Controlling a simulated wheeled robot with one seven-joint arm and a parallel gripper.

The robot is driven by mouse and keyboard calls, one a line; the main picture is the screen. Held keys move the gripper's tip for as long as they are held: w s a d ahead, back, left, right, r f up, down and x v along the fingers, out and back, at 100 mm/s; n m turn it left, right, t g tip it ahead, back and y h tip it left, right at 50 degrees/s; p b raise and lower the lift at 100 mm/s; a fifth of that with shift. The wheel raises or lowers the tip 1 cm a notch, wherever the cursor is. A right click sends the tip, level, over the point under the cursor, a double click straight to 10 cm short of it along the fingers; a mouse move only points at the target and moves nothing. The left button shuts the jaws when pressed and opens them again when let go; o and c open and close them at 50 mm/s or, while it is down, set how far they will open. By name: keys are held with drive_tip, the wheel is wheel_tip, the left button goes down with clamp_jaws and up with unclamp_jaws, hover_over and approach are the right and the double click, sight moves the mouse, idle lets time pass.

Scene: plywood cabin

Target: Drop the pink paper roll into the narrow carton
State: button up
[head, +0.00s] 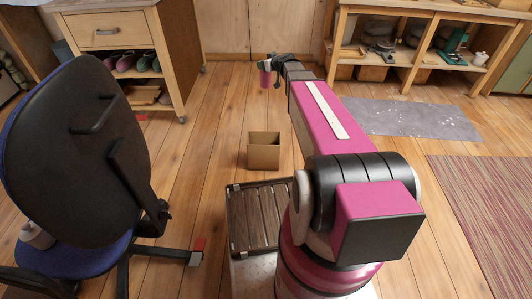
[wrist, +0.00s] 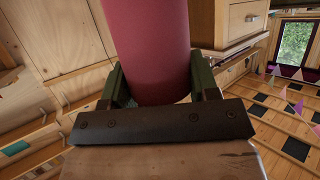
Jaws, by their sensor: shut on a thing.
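The pink paper roll (wrist: 148,45) fills the upper middle of the wrist view, between the two green fingers of my gripper (wrist: 158,88). In the head view my gripper (head: 272,66) is at the end of the outstretched arm, held up off the floor, and the pink roll (head: 265,78) hangs in it. My gripper is shut on the roll. The narrow carton (head: 263,151), brown and open at the top, stands on the floor nearer to me than the gripper. Its inside bottom is hidden.
A swivel chair (head: 75,150) stands at the left. A wooden cabinet (head: 118,35) is behind it, and a workbench (head: 410,70) is at the back right. A grey mat (head: 410,118) and a striped rug (head: 485,200) lie at the right. Floor around the carton is mostly clear.

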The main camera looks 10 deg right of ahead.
drive_tip(key=s+f+n+g+y, duration=0.2)
drive_tip(key=f+n, duration=0.1)
drive_tip(key=f, duration=1.6)
drive_tip(key=s+f+n+g+y, duration=0.1)
drive_tip(key=f+n+g+y, duration=0.2)
drive_tip(key=f, duration=1.6)
drive_tip(key=shift+s+f+n+y, duration=0.3)
drive_tip(key=shift+s+f+n, duration=0.05)
drive_tip(key=shift+n, duration=0.05)
drive_tip(key=o, duration=1.4)
drive_tip(key=shift+d, duration=0.1)
drive_tip(key=v, duration=1)
drive_tip(key=shift+d+r, duration=0.2)
drive_tip(key=shift+d, duration=0.1)
drive_tip(key=shift+s, duration=0.15)
